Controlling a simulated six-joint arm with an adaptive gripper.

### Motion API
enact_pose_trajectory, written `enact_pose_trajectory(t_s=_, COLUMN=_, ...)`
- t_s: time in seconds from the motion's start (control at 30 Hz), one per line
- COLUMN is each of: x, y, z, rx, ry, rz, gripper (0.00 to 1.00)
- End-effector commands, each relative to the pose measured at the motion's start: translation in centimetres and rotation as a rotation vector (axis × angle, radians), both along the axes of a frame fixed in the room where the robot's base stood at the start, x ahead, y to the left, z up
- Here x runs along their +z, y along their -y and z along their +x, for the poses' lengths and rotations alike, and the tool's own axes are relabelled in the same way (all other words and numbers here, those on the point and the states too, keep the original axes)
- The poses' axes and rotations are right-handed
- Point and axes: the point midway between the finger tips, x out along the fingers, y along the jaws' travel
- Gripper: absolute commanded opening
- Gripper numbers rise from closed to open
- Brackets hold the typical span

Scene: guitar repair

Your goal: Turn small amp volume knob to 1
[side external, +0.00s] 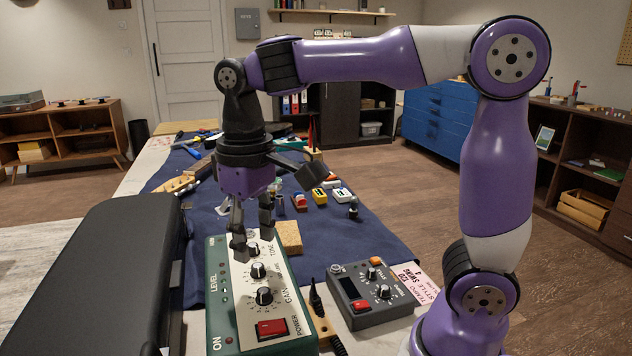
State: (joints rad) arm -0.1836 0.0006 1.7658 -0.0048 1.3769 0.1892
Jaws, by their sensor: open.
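The small amp (216,312) appears to be the green box with a cream panel in the lower middle of the side external view. Its panel has a row of three black knobs with white marks: a far knob (253,249) by the word TONE, a middle knob (258,270) whose label is too small to read surely, and a near knob (264,296) by GAIN. A red power switch (271,328) is at the near end. My gripper (252,230) points down, open and empty, above the far end of the panel. Contact with the far knob cannot be told.
A dark grey box (366,310) with small knobs and a printed card (414,286) lie right of the amp. A tan block (289,236) stands close beside it. A long black case (95,275) is on the left. Small bottles and tools lie on the blue mat (385,240) behind.

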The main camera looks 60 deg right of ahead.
Motion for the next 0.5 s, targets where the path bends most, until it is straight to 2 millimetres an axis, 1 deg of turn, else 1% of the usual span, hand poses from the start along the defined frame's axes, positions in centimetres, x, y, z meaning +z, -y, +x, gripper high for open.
enact_pose_trajectory(t_s=0.03, x=-0.9, y=0.0, z=-0.1, rx=0.0, ry=-0.005, rz=-0.001, gripper=0.52)
enact_pose_trajectory(t_s=0.1, x=-2.0, y=0.0, z=-0.1, rx=0.0, ry=-0.002, rz=0.0, gripper=0.52)
enact_pose_trajectory(t_s=0.2, x=-3.0, y=0.0, z=0.0, rx=0.0, ry=-0.001, rz=0.0, gripper=0.52)
enact_pose_trajectory(t_s=0.33, x=-3.7, y=0.0, z=0.0, rx=0.0, ry=0.0, rz=0.001, gripper=0.52)
enact_pose_trajectory(t_s=0.5, x=-3.7, y=0.0, z=0.0, rx=0.0, ry=0.002, rz=0.001, gripper=0.52)
